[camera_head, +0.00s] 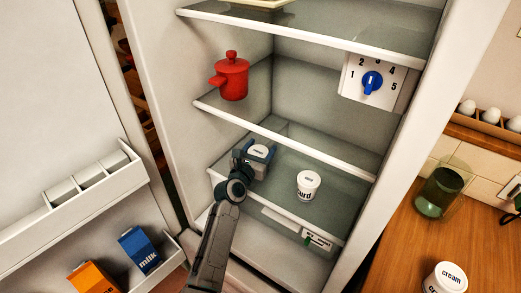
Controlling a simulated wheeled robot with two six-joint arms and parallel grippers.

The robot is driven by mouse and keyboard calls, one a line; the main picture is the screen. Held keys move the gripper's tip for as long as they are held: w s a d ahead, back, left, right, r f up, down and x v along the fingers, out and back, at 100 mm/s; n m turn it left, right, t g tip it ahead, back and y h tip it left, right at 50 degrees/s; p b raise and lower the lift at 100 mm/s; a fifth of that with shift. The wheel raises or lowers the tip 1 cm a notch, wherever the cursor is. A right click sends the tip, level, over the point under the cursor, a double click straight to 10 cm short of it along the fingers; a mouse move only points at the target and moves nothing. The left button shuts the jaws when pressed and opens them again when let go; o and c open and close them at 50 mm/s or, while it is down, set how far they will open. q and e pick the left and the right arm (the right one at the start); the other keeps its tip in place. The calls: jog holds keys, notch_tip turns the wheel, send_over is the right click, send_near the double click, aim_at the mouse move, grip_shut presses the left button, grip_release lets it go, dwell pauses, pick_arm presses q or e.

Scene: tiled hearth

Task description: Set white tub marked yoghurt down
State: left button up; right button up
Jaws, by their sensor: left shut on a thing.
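The white tub (258,149) with dark lettering is inside the fridge, at the left of the glass lower shelf (328,215). Its lettering is too small to read. My left gripper (245,162) is shut on this tub from the front left and hides part of it. I cannot tell whether the tub's base touches the shelf. A white tub marked curd (307,185) stands upright to the right on the same shelf, apart from the gripper. My right gripper is not recognisable in view.
A red pot (231,77) stands on the shelf above. A dial box (374,82) hangs at the upper right. Milk (139,249) and orange (91,279) cartons stand in the door. The counter holds a green jug (441,188) and cream tub (446,279). Shelf room lies around the curd tub.

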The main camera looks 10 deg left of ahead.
pick_arm(q)
jog(key=shift+f, duration=0.1)
jog(key=o, duration=1.1)
jog(key=shift+r, duration=0.2)
jog(key=v, duration=1.2)
